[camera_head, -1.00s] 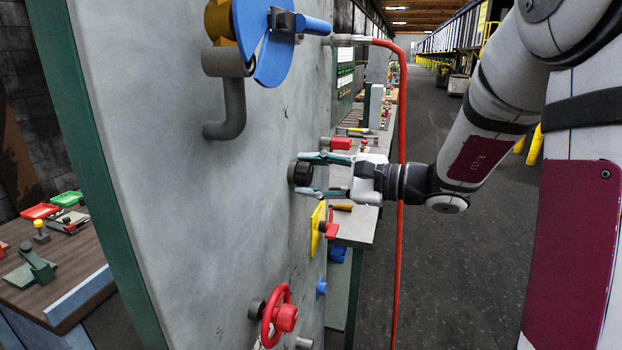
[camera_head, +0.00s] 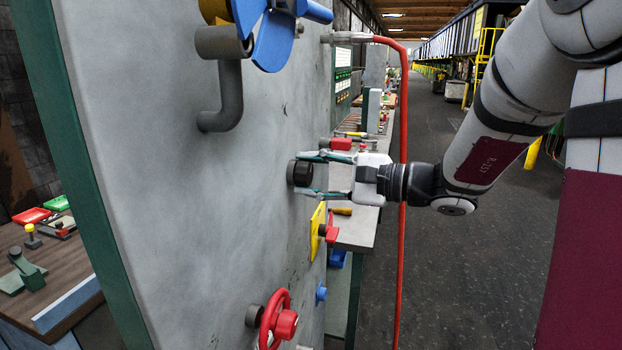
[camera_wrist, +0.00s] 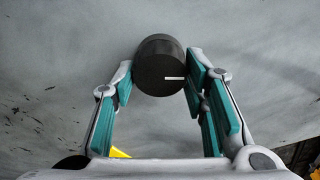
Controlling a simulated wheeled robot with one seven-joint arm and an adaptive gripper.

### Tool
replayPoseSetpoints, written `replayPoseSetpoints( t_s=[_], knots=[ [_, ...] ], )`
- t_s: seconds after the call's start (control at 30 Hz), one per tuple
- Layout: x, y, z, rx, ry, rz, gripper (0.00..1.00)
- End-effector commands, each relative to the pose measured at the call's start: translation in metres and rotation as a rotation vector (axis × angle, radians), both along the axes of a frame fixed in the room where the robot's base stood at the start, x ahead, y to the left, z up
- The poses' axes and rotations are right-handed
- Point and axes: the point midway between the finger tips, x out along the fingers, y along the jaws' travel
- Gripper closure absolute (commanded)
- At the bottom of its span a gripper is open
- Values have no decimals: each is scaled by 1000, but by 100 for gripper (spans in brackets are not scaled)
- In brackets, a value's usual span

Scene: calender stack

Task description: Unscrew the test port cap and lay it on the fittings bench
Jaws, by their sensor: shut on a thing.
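The test port cap (camera_head: 302,173) is a dark, round, knurled-looking cylinder on the grey panel (camera_head: 150,190). In the wrist view the cap (camera_wrist: 160,68) has a white line on its face, pointing right. My gripper (camera_head: 312,174) reaches in from the right, with one finger above the cap and one below it. In the wrist view my gripper (camera_wrist: 160,85) has its teal pads on both sides of the cap, shut on it. The cap sits against the panel; whether its thread is loose cannot be told. A grey bench (camera_head: 357,231) with fittings stands behind the panel's right edge.
A blue valve handle (camera_head: 268,30) and grey bent pipe (camera_head: 222,100) are above the cap. A yellow plate with red handle (camera_head: 319,228), a red handwheel (camera_head: 276,321) and a blue knob (camera_head: 321,293) are below.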

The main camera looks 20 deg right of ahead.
Motion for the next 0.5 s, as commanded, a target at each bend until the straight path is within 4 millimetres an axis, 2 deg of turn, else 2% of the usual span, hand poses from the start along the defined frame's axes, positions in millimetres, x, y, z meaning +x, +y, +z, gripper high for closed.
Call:
replayPoseSetpoints(
  t_s=[0.5],
  knots=[
    [1,-1,1,-43,-62,-2,84]
  ],
)
